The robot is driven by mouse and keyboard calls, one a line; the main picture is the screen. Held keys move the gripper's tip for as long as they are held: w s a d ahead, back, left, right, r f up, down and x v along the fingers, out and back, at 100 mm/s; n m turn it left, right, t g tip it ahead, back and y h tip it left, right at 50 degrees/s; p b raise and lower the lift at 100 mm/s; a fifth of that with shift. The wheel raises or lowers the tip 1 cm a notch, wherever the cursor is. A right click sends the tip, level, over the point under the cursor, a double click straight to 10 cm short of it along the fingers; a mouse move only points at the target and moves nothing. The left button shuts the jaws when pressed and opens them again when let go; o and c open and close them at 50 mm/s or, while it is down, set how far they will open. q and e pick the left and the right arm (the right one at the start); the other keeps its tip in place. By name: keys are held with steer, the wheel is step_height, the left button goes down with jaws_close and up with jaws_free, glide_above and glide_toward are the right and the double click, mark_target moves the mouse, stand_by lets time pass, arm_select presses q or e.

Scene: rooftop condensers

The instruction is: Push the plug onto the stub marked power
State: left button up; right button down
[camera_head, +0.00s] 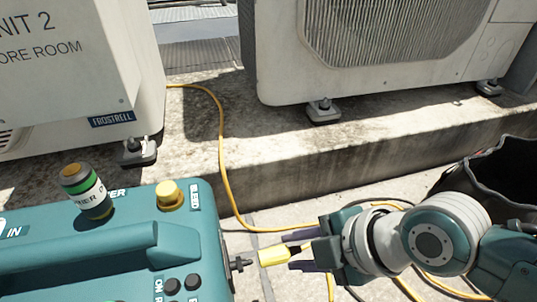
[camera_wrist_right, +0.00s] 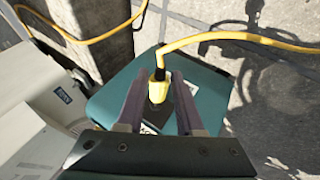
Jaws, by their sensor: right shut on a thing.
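The yellow plug (camera_head: 273,256) is held between the dark purple fingers of my right gripper (camera_head: 287,252). It points left at a black stub (camera_head: 240,264) on the right side of the teal machine (camera_head: 205,225). A narrow gap seems to show between plug and stub; they are roughly in line. In the right wrist view the plug (camera_wrist_right: 157,92) sits between the fingers (camera_wrist_right: 162,108), with its yellow cord leading away. The stub is not clear there, and no power marking is readable beside it. My left gripper is out of view.
A yellow cord (camera_head: 222,150) runs over the concrete ledge (camera_head: 320,150). Condenser units stand behind. A black bag (camera_head: 505,175) is at right.

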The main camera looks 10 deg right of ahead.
mark_target(275, 257)
steer(key=shift+a, duration=0.5)
steer(key=shift+a, duration=0.5)
stand_by(0.8)
steer(key=shift+a+p, duration=0.3)
steer(key=shift+a, duration=0.1)
stand_by(0.5)
steer(key=c, duration=0.9)
jaws_free()
steer(key=o, duration=0.4)
steer(key=shift+a, duration=0.2)
steer(key=shift+o, duration=0.2)
steer(key=shift+d, duration=0.15)
